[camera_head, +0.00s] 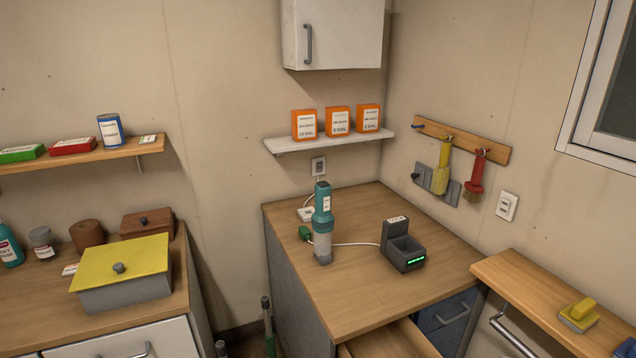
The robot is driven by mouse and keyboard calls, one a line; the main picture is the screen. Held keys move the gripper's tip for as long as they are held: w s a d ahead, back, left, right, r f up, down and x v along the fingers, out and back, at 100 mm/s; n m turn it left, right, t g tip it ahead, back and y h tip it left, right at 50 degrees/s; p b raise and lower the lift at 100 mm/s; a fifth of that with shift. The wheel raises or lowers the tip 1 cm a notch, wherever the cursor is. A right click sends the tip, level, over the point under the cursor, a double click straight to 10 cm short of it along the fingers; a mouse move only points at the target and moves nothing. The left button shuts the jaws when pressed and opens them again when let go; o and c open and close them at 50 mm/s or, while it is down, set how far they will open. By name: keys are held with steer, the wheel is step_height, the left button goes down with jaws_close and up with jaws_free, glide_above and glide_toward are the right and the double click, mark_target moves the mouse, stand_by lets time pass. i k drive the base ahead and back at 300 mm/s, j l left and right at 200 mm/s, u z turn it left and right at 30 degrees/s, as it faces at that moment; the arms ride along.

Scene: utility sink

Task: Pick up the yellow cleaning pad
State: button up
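A yellow cleaning pad (578,316) with a raised yellow grip and a greyish lower edge lies on the narrow wooden counter (520,283) at the lower right. It sits near the right side of the picture, and nothing covers it. My gripper is not in view.
A blue object (626,348) is cut off by the frame's edge near the pad. The middle counter (360,295) holds a teal cylindrical device (322,228) and a black dock (404,252) with a green light. Below it, a drawer (392,341) stands open. A yellow-lidded box (120,275) is at left.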

mark_target(579, 316)
steer(key=z, duration=0.7)
